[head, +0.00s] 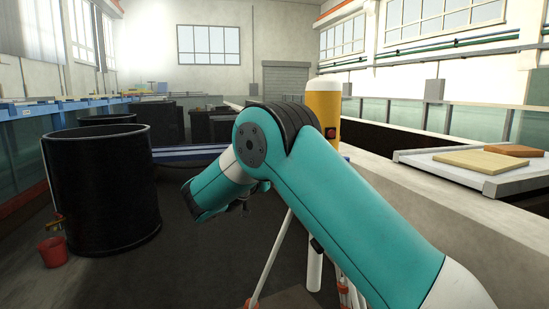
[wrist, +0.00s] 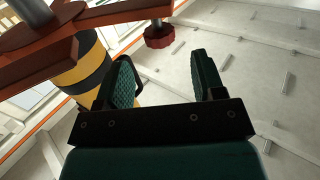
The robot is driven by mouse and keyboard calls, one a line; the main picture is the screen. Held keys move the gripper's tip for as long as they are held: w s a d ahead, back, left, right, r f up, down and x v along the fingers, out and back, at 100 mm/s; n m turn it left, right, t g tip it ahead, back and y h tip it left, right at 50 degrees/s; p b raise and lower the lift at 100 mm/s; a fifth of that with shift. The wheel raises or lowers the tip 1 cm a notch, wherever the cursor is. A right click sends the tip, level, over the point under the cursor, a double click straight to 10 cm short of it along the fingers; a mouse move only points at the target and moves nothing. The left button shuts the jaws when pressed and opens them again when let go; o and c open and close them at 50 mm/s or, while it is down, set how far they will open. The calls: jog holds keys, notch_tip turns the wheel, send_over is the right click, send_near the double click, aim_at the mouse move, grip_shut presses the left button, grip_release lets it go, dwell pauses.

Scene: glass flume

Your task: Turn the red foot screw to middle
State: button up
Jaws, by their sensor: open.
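The red foot screw (wrist: 159,36), a dark red scalloped knob, shows in the wrist view under the end of an orange-red arm of a frame. My gripper (wrist: 161,60) is open, with one dark green finger on each side of the picture and nothing between them. The knob appears just beyond the fingertips, above the gap and nearer the left finger; no contact shows. In the head view my teal arm bends down to the left; its wrist hides most of the gripper, and I cannot make out the foot screw.
The orange-red frame (wrist: 115,22) crosses the top of the wrist view, close to the left finger. A yellow-and-black striped post (wrist: 84,66) stands behind it. In the head view a black tank (head: 102,190) and red bucket (head: 53,252) stand left; a concrete ledge (head: 450,215) runs right.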

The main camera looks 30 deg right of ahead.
jog(key=p+x, duration=0.2)
jog(key=x, duration=0.6)
jog(key=shift+p, duration=0.4)
jog(key=shift+w+d, duration=0.1)
jog(key=shift+c, duration=0.3)
jog(key=c, duration=0.9)
